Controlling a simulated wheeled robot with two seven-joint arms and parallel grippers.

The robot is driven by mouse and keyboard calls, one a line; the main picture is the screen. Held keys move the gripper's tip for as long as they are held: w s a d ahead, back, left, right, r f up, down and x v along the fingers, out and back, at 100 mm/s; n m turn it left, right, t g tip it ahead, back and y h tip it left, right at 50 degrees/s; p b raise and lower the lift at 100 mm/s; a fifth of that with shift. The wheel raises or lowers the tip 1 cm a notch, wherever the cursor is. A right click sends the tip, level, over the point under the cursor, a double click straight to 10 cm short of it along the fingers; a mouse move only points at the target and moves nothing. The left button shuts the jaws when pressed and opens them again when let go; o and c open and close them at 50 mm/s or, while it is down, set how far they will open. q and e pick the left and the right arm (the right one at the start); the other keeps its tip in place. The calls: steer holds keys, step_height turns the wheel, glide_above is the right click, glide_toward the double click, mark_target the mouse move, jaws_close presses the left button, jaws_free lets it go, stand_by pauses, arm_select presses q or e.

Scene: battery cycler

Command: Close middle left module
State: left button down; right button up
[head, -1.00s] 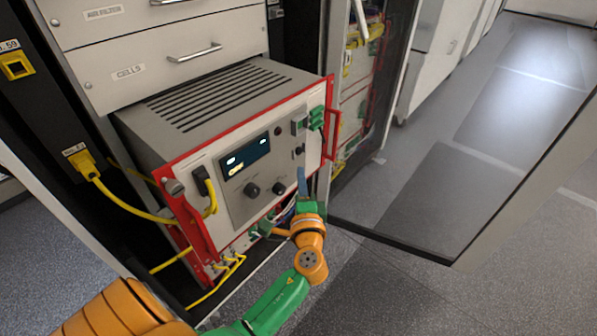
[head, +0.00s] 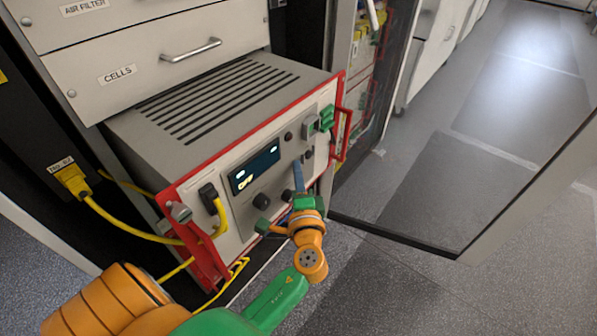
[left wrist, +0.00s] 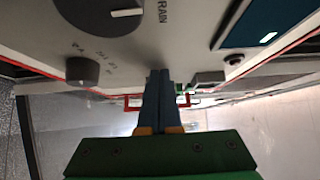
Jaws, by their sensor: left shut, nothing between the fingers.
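The module (head: 241,88) is a grey box with a vented top and a red-framed front panel. It sticks out of the rack below the CELLS drawer. Its front carries a lit display (head: 255,167), knobs and connectors. My left gripper (head: 298,168) is shut and empty, with its blue fingers pointing at the lower right part of the panel. In the left wrist view the shut fingers (left wrist: 158,78) reach the panel beside a knob (left wrist: 82,71); I cannot tell whether they touch it. The panel behind the hand is hidden. My right gripper is not in view.
A yellow cable (head: 130,224) runs from the left rack post to the module front. The CELLS drawer (head: 145,65) is above. A glass-like door (head: 410,190) stands open at the right. Clear floor (head: 395,295) lies in front.

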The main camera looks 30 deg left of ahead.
arm_select(q)
steer(key=shift+a+r, duration=0.15)
steer(key=shift+a, duration=0.3)
steer(key=w+a+b, duration=0.1)
steer(key=a+b, duration=0.1)
steer(key=a, duration=2.1)
steer(key=shift+w+a, duration=0.25)
steer(key=shift+w, duration=0.15)
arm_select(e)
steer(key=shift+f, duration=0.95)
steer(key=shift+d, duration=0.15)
